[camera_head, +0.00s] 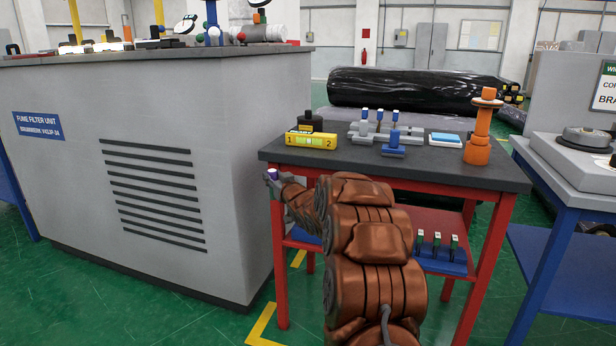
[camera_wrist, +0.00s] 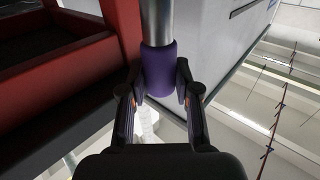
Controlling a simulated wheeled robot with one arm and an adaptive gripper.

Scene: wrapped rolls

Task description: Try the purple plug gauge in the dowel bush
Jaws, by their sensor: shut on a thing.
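My gripper (camera_head: 273,180) is shut on the purple plug gauge (camera_wrist: 158,72). In the wrist view the fingers close on its purple handle, and a silver shaft (camera_wrist: 157,22) extends from it toward the top of the picture. I cannot tell for sure which thing is the dowel bush. A grey fixture (camera_head: 407,133) with blue-handled pins stands on the table, with a blue block (camera_head: 393,151) before it.
The red table (camera_head: 460,172) has a dark top. It holds a yellow block marked 1 and 2 (camera_head: 311,140), a blue-white pad (camera_head: 446,138) and an orange stand (camera_head: 480,130). A blue rack (camera_head: 440,257) sits on the lower shelf. A grey filter cabinet (camera_head: 240,150) stands close left.

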